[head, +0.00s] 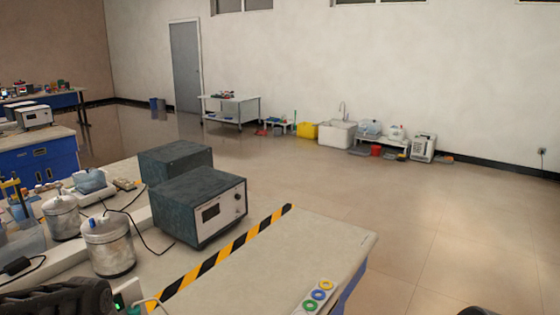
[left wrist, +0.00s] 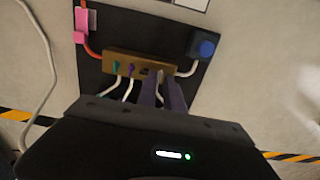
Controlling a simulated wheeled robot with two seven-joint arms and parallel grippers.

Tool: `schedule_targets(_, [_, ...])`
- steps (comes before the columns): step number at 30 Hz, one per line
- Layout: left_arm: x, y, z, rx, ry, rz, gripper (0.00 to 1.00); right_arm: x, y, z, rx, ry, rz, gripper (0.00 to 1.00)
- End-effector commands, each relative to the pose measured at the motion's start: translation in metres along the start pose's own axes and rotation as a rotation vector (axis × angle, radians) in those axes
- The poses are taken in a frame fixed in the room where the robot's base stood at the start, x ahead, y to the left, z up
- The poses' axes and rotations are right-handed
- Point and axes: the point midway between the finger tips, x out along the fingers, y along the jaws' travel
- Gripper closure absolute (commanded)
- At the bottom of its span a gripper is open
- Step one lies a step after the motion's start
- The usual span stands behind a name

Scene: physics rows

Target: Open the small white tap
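In the left wrist view, a brass-brown block (left wrist: 132,66) with several small coloured pieces and pale tubes sits on a dark board (left wrist: 120,29). A small white piece (left wrist: 160,76), which looks like the white tap, is at the block's right part. My left gripper (left wrist: 160,84) reaches to it, with one dark finger on either side and a narrow gap. I cannot tell whether the fingers touch it. In the head view only dark parts of my left arm show at the bottom left; the block and tap are not visible there. My right gripper is out of view.
Beside the block are a pink clip (left wrist: 82,24) on a red tube and a blue knob (left wrist: 206,48) with a white tube. The bench holds dark instrument boxes (head: 203,207) and metal canisters (head: 108,246). A card with coloured rings (head: 318,296) lies at the front right.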

Motion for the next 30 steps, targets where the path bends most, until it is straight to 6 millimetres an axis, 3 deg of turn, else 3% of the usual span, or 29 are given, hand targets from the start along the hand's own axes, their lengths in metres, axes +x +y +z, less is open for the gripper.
schedule_targets(22, [-0.0061, -0.0002, 0.0, 0.0, 0.0, 0.0, 0.88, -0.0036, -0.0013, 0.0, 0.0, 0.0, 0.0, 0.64])
schedule_targets(27, [-0.0061, -0.0001, 0.0, 0.0, 0.0, 0.0, 1.0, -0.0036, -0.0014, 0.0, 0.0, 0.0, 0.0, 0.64])
schedule_targets(30, [-0.0061, -0.0001, 0.0, 0.0, 0.0, 0.0, 1.0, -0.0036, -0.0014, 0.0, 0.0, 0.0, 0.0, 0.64])
